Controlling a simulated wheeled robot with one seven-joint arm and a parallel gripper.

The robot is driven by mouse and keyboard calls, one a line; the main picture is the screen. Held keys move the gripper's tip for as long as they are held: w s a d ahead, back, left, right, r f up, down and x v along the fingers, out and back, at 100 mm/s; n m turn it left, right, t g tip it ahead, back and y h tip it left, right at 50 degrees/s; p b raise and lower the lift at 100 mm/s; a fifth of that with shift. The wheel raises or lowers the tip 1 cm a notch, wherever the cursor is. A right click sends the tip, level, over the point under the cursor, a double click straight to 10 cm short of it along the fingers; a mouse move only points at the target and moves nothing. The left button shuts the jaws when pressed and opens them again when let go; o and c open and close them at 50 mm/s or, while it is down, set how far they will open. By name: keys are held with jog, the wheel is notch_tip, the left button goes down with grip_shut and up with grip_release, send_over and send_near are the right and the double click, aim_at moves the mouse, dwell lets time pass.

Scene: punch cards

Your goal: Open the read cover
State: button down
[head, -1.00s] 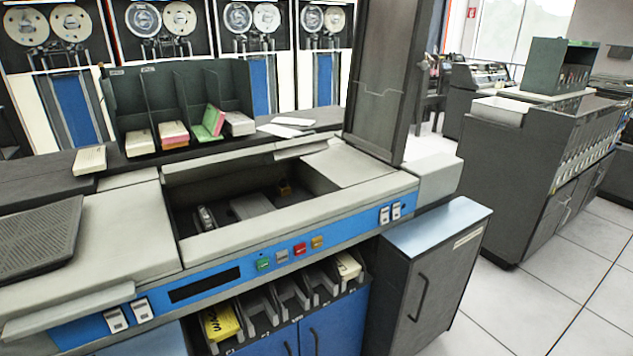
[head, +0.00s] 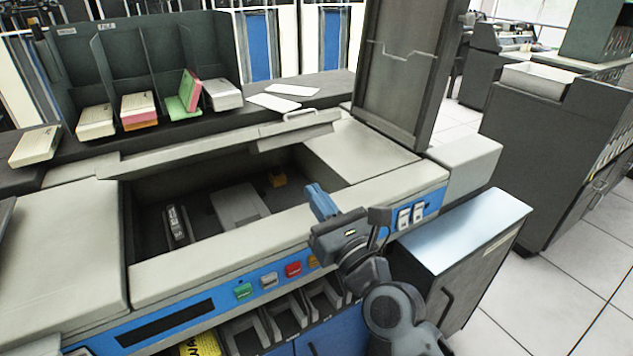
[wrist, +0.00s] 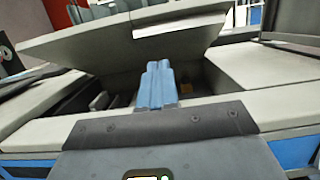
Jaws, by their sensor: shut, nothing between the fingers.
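The pale grey read cover (head: 296,134) stands raised at the back of an open dark bay (head: 160,190) in the machine top. In the head view it is seen nearly edge-on, with a small handle near its right end. In the wrist view the cover (wrist: 130,38) is a broad panel tilted up behind the bay. My gripper (head: 317,193), with blue fingers, is shut and empty over the bay's front right edge, apart from the cover. Its fingers (wrist: 156,70) point toward the cover in the wrist view.
A tall dark panel (head: 408,65) stands upright right of the bay. A card rack (head: 150,65) with several card stacks stands behind. Coloured buttons (head: 268,281) line the blue front. A low cabinet (head: 465,235) stands at right. Open floor lies beyond it.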

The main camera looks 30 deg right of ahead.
jog(key=p+x, duration=0.1)
jog(key=x, duration=0.7)
jog(key=shift+w+r+p, duration=0.15)
jog(key=shift+p, duration=0.2)
jog(key=shift+w+r+p, duration=0.45)
jog(key=shift+r+p, duration=0.2)
jog(key=shift+r, duration=0.1)
jog(key=shift+w+r+p, duration=0.4)
jog(key=shift+r+p, duration=0.2)
jog(key=shift+r, duration=0.2)
jog(key=shift+r, duration=0.1)
